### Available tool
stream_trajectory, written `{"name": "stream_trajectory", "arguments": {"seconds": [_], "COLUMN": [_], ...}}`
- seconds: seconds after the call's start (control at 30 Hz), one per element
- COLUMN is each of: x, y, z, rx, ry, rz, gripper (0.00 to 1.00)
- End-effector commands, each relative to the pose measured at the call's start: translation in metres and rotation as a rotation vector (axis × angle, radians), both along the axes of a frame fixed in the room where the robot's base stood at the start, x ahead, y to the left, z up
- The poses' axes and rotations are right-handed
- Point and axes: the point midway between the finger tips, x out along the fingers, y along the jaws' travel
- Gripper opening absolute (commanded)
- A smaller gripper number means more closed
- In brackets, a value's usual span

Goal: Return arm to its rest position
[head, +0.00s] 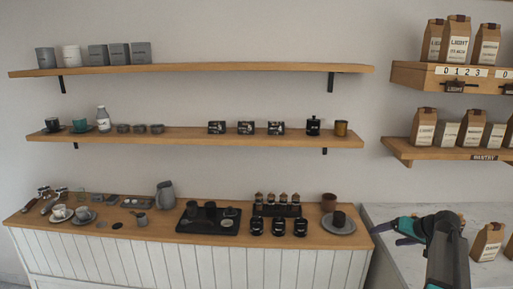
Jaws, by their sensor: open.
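My gripper (386,234) shows at the lower right in the head view, with teal and dark parts at the end of my dark arm. It points left, over or in front of the pale marble counter (385,212), near the right end of the wooden counter. Its jaws are open and I see nothing held between them. My arm hides part of the marble counter behind it.
The wooden counter (160,232) carries cups, a grey jug (166,194), a black tray (190,225) and a round plate with a dark cup (339,219). Paper bags (487,242) stand right of my arm. Wall shelves (190,69) hold canisters, cups and bags.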

Motion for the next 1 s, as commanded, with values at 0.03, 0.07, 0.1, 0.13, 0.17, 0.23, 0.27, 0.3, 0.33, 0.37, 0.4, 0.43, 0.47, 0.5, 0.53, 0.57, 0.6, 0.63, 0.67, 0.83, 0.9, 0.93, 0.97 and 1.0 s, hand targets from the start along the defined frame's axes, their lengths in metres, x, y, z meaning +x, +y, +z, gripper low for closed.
{"name": "stream_trajectory", "arguments": {"seconds": [0.03,0.07,0.1,0.13,0.17,0.23,0.27,0.3,0.33,0.37,0.4,0.43,0.47,0.5,0.53,0.57,0.6,0.63,0.67,0.83,0.9,0.93,0.97,1.0], "x": [-0.004,-0.006,-0.008,-0.011,-0.013,-0.020,-0.024,-0.028,-0.032,-0.036,-0.042,-0.046,-0.051,-0.058,-0.063,-0.069,-0.076,-0.082,-0.088,-0.126,-0.143,-0.151,-0.158,-0.169], "y": [0.017,0.024,0.035,0.043,0.050,0.068,0.076,0.086,0.094,0.102,0.112,0.119,0.127,0.137,0.144,0.151,0.161,0.168,0.175,0.212,0.227,0.233,0.238,0.246], "z": [-0.025,-0.037,-0.053,-0.065,-0.076,-0.103,-0.114,-0.129,-0.140,-0.151,-0.165,-0.176,-0.186,-0.200,-0.210,-0.220,-0.233,-0.242,-0.251,-0.302,-0.321,-0.329,-0.337,-0.347], "rx": [0.007,0.012,0.015,0.017,0.020,0.024,0.027,0.027,0.029,0.029,0.030,0.030,0.030,0.029,0.029,0.028,0.025,0.025,0.022,0.007,-0.003,-0.006,-0.012,-0.017], "ry": [0.034,0.052,0.077,0.096,0.114,0.157,0.175,0.201,0.219,0.237,0.263,0.281,0.299,0.325,0.343,0.362,0.386,0.405,0.423,0.528,0.570,0.588,0.606,0.631], "rz": [0.011,0.016,0.022,0.028,0.032,0.043,0.049,0.057,0.062,0.066,0.072,0.079,0.084,0.092,0.097,0.102,0.110,0.116,0.121,0.153,0.168,0.174,0.179,0.187], "gripper": [0.84,0.84,0.84,0.84,0.84,0.84,0.84,0.84,0.84,0.84,0.84,0.84,0.84,0.84,0.84,0.84,0.84,0.84,0.84,0.84,0.84,0.84,0.84,0.84]}}
